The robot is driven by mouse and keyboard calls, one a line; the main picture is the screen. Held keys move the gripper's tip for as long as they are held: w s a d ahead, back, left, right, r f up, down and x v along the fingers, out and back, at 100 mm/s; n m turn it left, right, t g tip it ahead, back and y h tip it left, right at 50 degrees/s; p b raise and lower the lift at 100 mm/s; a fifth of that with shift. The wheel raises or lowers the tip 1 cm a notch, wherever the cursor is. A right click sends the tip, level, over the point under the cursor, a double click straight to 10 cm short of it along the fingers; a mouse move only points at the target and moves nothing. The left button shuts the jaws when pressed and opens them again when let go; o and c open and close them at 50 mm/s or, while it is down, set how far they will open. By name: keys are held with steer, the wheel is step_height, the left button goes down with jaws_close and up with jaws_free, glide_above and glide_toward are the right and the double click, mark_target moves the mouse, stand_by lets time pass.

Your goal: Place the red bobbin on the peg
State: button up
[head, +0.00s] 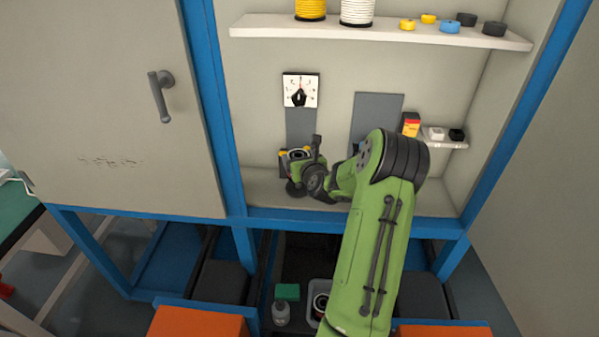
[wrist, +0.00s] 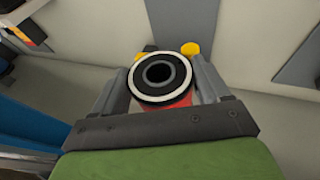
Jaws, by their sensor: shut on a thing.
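The red bobbin (wrist: 165,82) is held between the two grey fingers of my gripper (wrist: 166,60). Its round end, a dark disc with a white ring and a hole in the middle, faces the wrist camera. Red shows just below that end. In the head view my gripper (head: 298,156) is inside the open cabinet, near the back wall and above the cabinet floor; the bobbin there is small and partly hidden. I cannot make out the peg in either view; it may be behind the gripper or the arm.
A dial (head: 300,91) is on the back wall above my gripper, over a grey panel. An upper shelf (head: 375,32) holds spools and small rolls. A small side shelf (head: 443,137) is at right. The cabinet door (head: 110,110) is at left. A blue frame edges the opening.

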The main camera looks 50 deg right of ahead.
step_height(320, 180, down, 5)
steer(key=shift+r+b, duration=0.15)
steer(key=shift+b, duration=0.8)
steer(key=shift+r, duration=0.2)
steer(key=o, duration=1.2)
steer(key=shift+f, duration=0.15)
steer(key=shift+r, duration=0.2)
steer(key=v, duration=1.2)
steer(key=w+a+r+n+g+y, duration=0.15)
steer(key=a+n+y, duration=0.25)
steer(key=a+n, duration=0.7)
steer(key=w+a+r+n+g+y, duration=0.1)
steer(key=w+a+r+n+y, duration=0.15)
steer(key=a+n, duration=0.8)
steer(key=s+a+r+n+g, duration=0.2)
steer(key=s+a+n, duration=0.3)
steer(key=s+n, duration=0.5)
steer(key=s+a+r+n+g, duration=0.2)
steer(key=s+a+r+n, duration=0.2)
steer(key=s+n, duration=0.6)
steer(key=shift+s+a+g, duration=0.3)
steer(key=shift+a+g, duration=0.05)
steer(key=shift+a, duration=0.85)
